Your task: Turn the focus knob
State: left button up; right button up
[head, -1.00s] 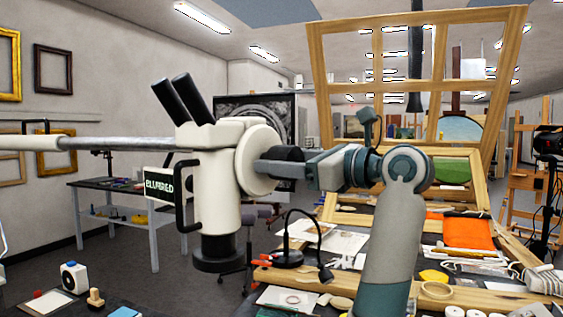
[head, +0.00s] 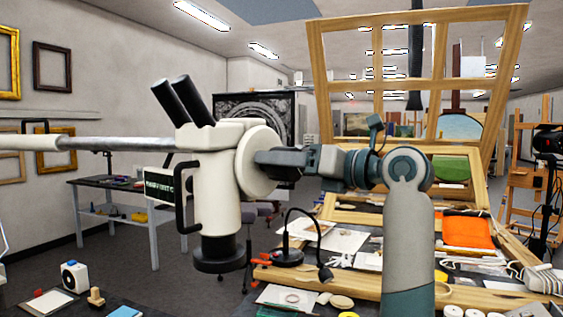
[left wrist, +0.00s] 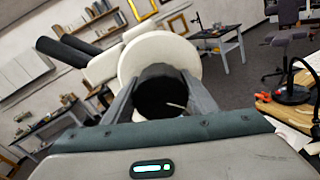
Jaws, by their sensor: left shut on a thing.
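A white microscope head (head: 215,180) with two black eyepieces (head: 190,100) hangs on a grey horizontal boom (head: 130,143). A large white disc (head: 262,160) is on its right side. The black round focus knob (left wrist: 160,92) sticks out from this disc and bears a thin white mark. My left gripper (head: 275,163) has its fingers on either side of the knob and is shut on it; the left wrist view shows this too. A small dark sign (head: 158,187) beside the black handle carries light lettering, too small to read. My right gripper is not in view.
Below stands a bench with a black desk lamp (head: 288,250), papers and an orange cloth (head: 467,232). A wooden frame (head: 320,100) rises behind my arm. A side table (head: 110,190) stands at the left wall, with open floor before it.

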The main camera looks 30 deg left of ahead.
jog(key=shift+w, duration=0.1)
pick_arm(q)
jog(key=o, duration=1.1)
jog(key=shift+c, duration=0.2)
jog(key=shift+d, duration=0.15)
jog(key=shift+d, duration=0.3)
jog(key=d+b, duration=0.3)
jog(key=d, duration=1.3)
jog(key=shift+s+d, duration=0.3)
jog(key=shift+s, duration=0.05)
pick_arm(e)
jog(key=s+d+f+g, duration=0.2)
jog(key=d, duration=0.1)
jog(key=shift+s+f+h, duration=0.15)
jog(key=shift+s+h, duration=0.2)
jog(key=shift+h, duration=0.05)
